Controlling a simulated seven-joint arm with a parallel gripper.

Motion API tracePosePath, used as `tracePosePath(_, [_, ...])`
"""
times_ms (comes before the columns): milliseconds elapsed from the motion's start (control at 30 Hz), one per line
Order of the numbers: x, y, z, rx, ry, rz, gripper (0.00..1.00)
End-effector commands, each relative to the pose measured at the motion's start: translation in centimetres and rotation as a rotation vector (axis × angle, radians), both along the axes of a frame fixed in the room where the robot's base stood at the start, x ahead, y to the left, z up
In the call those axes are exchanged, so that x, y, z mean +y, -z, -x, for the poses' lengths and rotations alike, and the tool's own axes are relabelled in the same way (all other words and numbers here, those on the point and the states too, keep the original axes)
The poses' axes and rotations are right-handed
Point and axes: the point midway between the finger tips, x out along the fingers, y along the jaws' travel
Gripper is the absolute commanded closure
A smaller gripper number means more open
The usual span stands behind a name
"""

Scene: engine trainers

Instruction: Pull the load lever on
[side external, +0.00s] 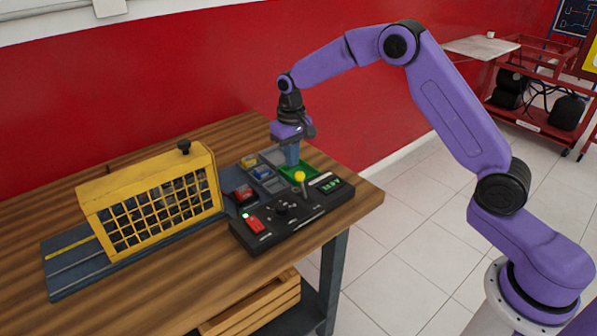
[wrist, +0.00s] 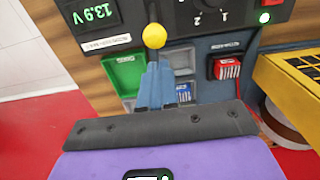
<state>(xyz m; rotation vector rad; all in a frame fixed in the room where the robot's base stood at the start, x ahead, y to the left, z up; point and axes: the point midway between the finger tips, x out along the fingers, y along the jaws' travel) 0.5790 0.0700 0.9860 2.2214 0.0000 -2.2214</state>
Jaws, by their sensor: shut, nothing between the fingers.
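The load lever is a short stalk with a yellow ball knob (side external: 300,176) on the black control panel (side external: 274,229); it looks roughly upright in the side external view. In the wrist view the yellow knob (wrist: 154,36) shows just beyond the fingertips, with its stalk partly visible above it. My gripper (side external: 292,161) points down over the parts tray, on the far side of the knob. In the wrist view its blue fingers (wrist: 158,68) are together and empty. A small gap shows between fingertips and knob; whether they are level in height I cannot tell.
A compartment tray with a green bin (wrist: 125,73) lies behind the panel. The panel has a green display (side external: 331,184), a black dial (side external: 281,209) and a red switch (side external: 253,223). A yellow caged engine (side external: 155,205) stands at left. A red battery-like block (wrist: 227,68) sits between.

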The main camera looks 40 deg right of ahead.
Motion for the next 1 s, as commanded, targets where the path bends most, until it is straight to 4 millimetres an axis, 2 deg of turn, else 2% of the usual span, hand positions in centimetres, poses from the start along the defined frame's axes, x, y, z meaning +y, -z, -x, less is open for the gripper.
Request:
tracePosePath(267, [0.0,0.2,0.0,0.001,0.000,0.000,1.00])
tracePosePath(1000, [0.0,3.3,0.0,0.000,0.000,0.000,1.00])
